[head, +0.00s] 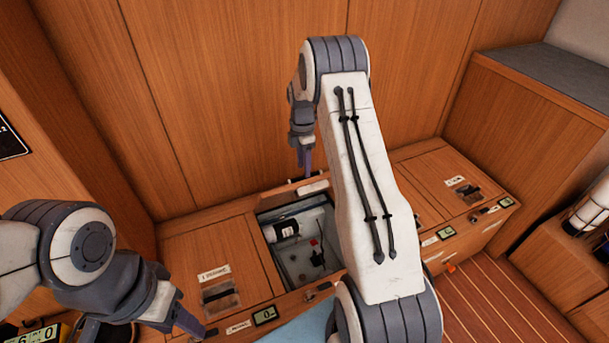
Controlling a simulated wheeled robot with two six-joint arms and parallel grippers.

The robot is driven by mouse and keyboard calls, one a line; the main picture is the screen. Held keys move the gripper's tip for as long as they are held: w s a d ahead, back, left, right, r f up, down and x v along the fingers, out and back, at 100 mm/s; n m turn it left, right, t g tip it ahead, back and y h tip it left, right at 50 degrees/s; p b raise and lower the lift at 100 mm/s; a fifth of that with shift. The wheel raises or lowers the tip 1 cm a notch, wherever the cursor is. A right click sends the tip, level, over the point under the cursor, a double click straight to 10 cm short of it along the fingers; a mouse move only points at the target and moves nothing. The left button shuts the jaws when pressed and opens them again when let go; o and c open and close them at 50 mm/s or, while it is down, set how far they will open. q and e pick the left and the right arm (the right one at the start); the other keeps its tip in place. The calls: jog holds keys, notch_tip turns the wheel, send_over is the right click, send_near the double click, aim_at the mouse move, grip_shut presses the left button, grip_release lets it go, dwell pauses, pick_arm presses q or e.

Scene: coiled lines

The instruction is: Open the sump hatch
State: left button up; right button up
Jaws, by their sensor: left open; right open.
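A wooden bench holds hatches in a row. The middle compartment (296,262) is uncovered, showing a pale interior with a dark-labelled cylinder (287,229) and a small red-topped part (314,243). A narrow wooden edge with a pale label (313,187) shows at its back, perhaps the raised lid; my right arm hides part of it. The hatch at left (206,250) and the one at right (431,172) lie closed. Hatch labels are too small to read. My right gripper (305,168) is open, pointing down by that back edge. My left gripper (195,326) is open near the bench's front left edge.
Wood panels (230,90) rise behind the bench. A grey-topped cabinet (550,85) stands at right. Small green displays (265,315) sit along the bench front. My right arm covers the bench's middle right. Slatted floor (490,300) is clear at lower right.

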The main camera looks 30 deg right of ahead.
jog(key=shift+w+r, duration=0.1)
jog(key=shift+r, duration=1.95)
jog(key=w+d+r+p, duration=0.1)
jog(key=w+r+p, duration=0.5)
jog(key=w+p, duration=0.4)
jog(key=shift+d+r+p, duration=0.15)
jog(key=shift+r+p, duration=0.2)
jog(key=shift+p, duration=0.75)
